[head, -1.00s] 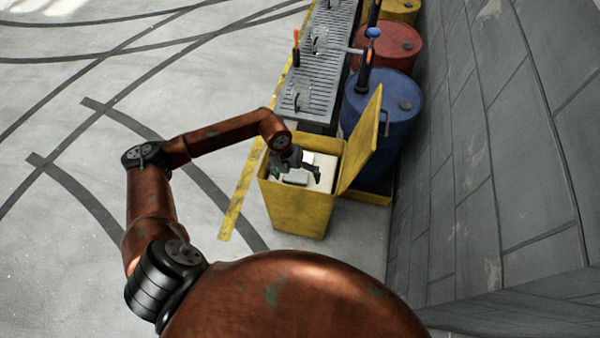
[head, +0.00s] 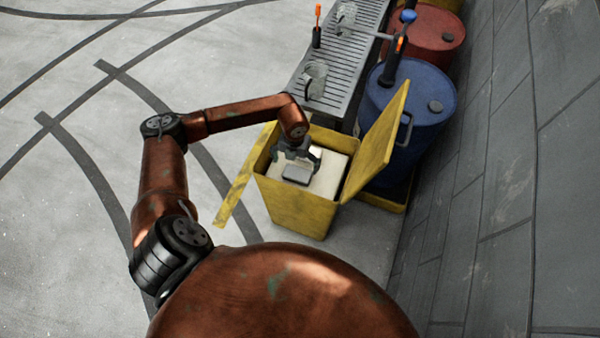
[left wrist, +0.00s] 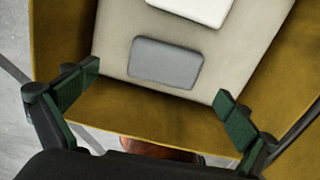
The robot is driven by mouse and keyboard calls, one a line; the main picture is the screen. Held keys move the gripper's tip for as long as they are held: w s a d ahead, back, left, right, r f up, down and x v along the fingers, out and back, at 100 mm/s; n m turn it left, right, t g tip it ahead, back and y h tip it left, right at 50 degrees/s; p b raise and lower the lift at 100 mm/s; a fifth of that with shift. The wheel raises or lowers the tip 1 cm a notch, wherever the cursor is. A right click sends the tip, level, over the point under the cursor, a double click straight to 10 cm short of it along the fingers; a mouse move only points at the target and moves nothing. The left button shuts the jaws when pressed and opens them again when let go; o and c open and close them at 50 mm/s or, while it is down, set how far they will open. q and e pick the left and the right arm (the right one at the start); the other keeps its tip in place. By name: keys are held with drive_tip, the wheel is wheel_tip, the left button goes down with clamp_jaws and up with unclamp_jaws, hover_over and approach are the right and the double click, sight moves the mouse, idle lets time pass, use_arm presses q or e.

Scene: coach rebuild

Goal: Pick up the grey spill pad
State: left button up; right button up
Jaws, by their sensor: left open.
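The grey spill pad (head: 297,174) is a small flat rounded block. It lies on a pale cream surface (head: 327,184) inside an open yellow bin (head: 296,207). In the left wrist view, the grey pad (left wrist: 166,62) lies ahead of the fingertips, between their lines. My left gripper (head: 296,157) is over the bin, just behind the pad in the head view. Its fingers are open and empty, spread wider than the pad in the left wrist view (left wrist: 158,88). Whether they touch anything is unclear. My right gripper is not in view.
The bin's yellow lid (head: 377,145) stands open on the right. A blue drum (head: 408,105) and a red drum (head: 428,35) stand behind it, beside a grey wall (head: 500,180). A grated bench (head: 338,65) holds glass vessels. A white block (left wrist: 195,8) lies beyond the pad.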

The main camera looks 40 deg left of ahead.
sight(297, 173)
use_arm(q)
drive_tip(key=shift+d+f, duration=0.1)
drive_tip(key=shift+f, duration=0.7)
drive_tip(key=f, duration=0.1)
drive_tip(key=f+b, duration=0.1)
drive_tip(key=f, duration=0.1)
drive_tip(key=f+b, duration=0.1)
drive_tip(key=shift+w+d+f, duration=0.1)
drive_tip(key=shift+d+f, duration=0.15)
drive_tip(key=shift+d, duration=0.05)
drive_tip(key=shift+f, duration=0.2)
drive_tip(key=shift+c, duration=0.4)
drive_tip(key=c, duration=1)
